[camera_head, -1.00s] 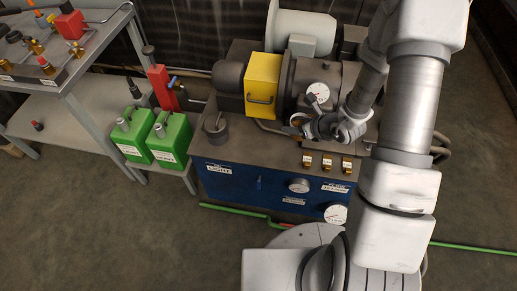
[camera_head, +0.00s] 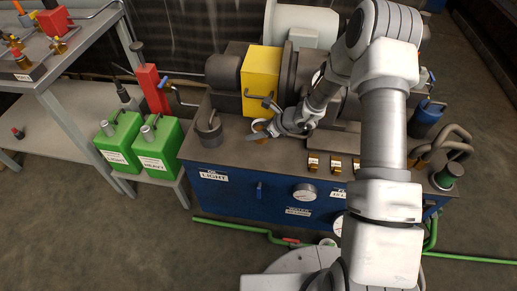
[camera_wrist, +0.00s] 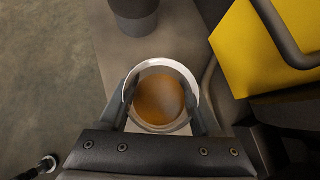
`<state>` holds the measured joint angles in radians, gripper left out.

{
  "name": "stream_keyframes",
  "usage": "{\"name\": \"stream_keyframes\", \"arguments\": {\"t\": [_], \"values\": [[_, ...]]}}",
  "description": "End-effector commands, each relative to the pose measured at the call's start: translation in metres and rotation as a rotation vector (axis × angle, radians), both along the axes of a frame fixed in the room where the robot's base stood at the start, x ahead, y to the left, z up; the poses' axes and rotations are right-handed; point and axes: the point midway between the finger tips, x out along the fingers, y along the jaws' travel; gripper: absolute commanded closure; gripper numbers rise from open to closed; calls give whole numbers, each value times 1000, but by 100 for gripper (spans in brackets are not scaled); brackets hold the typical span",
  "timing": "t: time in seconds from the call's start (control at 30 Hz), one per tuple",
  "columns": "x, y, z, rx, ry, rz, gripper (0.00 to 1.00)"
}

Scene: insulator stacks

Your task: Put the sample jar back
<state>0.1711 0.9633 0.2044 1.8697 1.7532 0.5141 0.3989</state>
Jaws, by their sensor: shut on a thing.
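The sample jar (camera_wrist: 160,98) is a clear round glass with amber content, seen from above in the wrist view. My gripper (camera_wrist: 162,104) is shut on it, one finger on each side. In the head view, my gripper (camera_head: 266,130) is over the dark top of the blue unit (camera_head: 240,148), in front of the yellow box. A pale patch shows around the jar's lower edge in the wrist view. I cannot tell whether the jar touches the top.
A dark grey cup (camera_head: 209,133) stands left of the jar. The yellow box (camera_head: 262,80) with its handle is close behind. Several small brass pieces (camera_head: 336,166) line the front edge at right. Two green canisters (camera_head: 158,150) stand at left. The unit top's left front is clear.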

Motion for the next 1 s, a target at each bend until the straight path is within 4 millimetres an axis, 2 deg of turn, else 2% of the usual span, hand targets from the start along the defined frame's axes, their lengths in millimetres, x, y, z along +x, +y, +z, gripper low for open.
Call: {"name": "stream_keyframes", "arguments": {"t": [0.03,0.27,0.5,0.9,0.93,1.0], "values": [[0,0,-13,1,1,0,100],[0,0,-32,0,-1,-1,100],[0,0,-64,1,0,-1,100],[0,0,-69,0,-2,0,100],[0,0,-69,0,-1,-1,34],[0,0,-68,0,-1,-1,21]]}}
